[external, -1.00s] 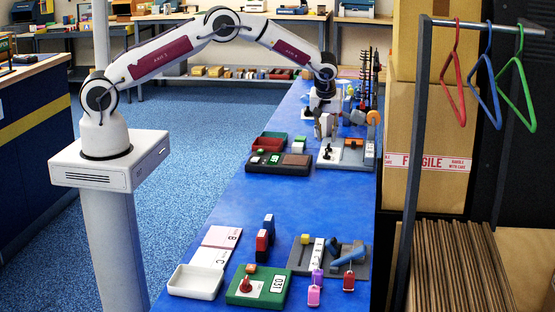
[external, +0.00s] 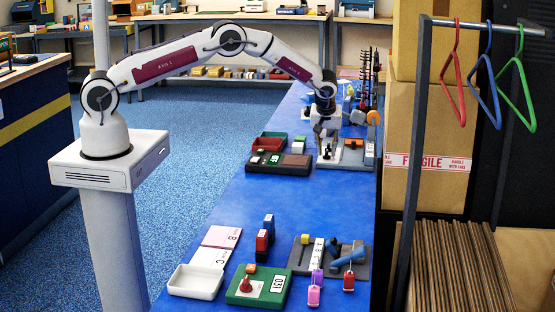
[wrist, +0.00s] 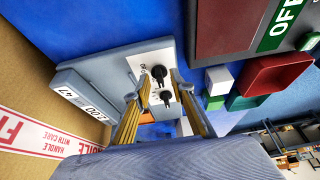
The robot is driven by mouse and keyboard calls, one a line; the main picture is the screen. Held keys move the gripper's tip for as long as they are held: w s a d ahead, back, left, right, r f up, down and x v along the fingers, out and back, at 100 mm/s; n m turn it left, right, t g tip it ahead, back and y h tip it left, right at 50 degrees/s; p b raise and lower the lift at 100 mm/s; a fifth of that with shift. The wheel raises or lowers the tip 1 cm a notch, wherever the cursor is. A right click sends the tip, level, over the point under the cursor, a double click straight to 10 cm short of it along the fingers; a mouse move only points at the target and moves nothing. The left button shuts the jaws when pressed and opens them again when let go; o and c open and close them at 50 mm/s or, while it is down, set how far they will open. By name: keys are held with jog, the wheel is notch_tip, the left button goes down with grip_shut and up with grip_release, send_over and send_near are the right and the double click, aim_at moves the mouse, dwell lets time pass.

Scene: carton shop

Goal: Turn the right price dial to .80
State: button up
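A grey panel (external: 353,163) at the far right of the blue bench has a white plate (wrist: 150,60) with two black dials. One dial (wrist: 159,72) is higher in the wrist view and the other (wrist: 166,97) is just below it.
A dark board (external: 279,163) and a red tray (external: 269,143) lie left of the panel. Cartons (external: 425,190) stand beside the bench on the right. A rack with tall prongs (external: 367,80) stands behind. The bench's middle is clear.

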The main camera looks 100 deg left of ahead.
grip_shut()
